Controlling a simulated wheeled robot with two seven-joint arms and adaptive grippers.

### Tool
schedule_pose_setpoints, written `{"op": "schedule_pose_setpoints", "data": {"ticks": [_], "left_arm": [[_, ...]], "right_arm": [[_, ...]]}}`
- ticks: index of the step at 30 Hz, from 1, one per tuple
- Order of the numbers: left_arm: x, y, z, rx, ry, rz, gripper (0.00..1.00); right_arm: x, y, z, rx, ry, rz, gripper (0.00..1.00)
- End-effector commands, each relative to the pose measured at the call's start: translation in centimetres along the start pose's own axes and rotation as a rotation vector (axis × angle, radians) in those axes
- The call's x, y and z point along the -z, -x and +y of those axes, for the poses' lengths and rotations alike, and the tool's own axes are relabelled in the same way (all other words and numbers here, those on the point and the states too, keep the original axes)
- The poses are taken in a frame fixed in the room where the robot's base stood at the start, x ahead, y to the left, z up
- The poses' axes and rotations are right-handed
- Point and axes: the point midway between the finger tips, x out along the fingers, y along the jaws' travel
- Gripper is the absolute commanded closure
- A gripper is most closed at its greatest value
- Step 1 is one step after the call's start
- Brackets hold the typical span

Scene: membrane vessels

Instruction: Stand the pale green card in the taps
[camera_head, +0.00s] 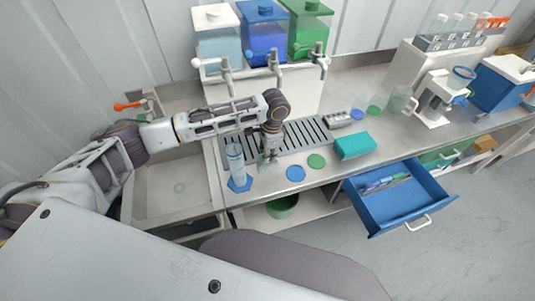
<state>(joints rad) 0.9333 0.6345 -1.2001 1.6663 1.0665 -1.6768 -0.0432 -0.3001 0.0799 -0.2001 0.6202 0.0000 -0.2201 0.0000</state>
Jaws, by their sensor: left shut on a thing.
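My left gripper (267,160) points down at the front edge of the slatted drip tray and is shut on a small pale thing. This looks like the pale green card, but the fingers hide most of it and its outline is unclear. The taps hang in a row behind my left wrist: a left tap (227,76), a middle tap (275,68) and a right tap (320,62). They are apart from the gripper. My right gripper is not in view.
Light blue (219,45), blue (264,42) and green (308,38) tanks stand above the taps. A clear bottle (236,162), blue disc (296,173), green disc (316,161) and teal box (354,146) are nearby. A sink (175,190) lies left; a blue drawer (412,208) stands open.

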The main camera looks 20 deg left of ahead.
Motion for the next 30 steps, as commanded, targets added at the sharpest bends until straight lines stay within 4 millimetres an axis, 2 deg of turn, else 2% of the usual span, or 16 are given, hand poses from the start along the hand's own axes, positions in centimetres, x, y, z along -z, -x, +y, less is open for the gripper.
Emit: {"op": "schedule_pose_setpoints", "data": {"ticks": [26,27,30], "left_arm": [[0.01,-0.32,0.03,0.0,0.0,-0.001,1.0],[0.01,-0.33,0.03,0.0,0.0,-0.001,0.8],[0.01,-0.33,0.03,0.0,0.0,-0.001,0.67]], "right_arm": [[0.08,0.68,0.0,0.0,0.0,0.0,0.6],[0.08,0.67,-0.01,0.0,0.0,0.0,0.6],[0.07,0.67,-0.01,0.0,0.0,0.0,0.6]]}}
